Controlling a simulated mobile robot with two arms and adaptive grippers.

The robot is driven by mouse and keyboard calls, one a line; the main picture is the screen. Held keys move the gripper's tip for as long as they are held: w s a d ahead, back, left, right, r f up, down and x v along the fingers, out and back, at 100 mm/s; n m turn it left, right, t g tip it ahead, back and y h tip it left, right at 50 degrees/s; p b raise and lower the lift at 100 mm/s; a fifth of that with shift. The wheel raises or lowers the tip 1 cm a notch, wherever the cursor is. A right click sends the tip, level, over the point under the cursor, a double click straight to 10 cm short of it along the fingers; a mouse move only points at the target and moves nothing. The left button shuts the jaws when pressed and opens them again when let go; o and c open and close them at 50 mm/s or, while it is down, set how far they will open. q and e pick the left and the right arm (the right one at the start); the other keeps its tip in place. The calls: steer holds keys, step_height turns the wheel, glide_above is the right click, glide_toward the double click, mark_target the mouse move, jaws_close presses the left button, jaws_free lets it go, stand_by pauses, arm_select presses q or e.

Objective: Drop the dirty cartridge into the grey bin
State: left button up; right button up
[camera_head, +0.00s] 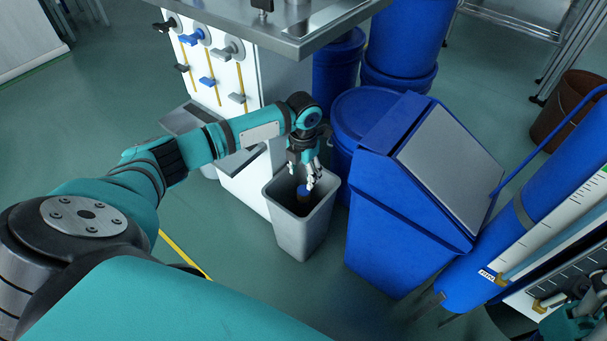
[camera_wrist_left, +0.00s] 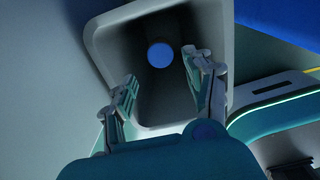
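The grey bin (camera_head: 300,235) stands on the floor, open at the top; its inside and rim show in the wrist view (camera_wrist_left: 100,40). The dirty cartridge (camera_head: 303,192) has a blue end and a brownish body. It is in the bin's opening, below my left gripper (camera_head: 311,183). In the wrist view its round blue end (camera_wrist_left: 160,55) lies beyond the fingertips, apart from them. My left gripper is open, pointing down over the bin, its fingers spread. Part of my right arm shows at the lower right corner; its finger state is unclear.
A large blue bin with a grey lid (camera_head: 450,155) stands close to the right of the grey bin. Blue drums (camera_head: 375,112) stand behind. A white panel with levers (camera_head: 215,70) and a metal counter (camera_head: 290,30) are at the back left. The floor in front is clear.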

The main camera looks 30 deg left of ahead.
arm_select(q)
steer(key=shift+o, duration=0.8)
step_height(320, 180, up, 12)
stand_by(0.3)
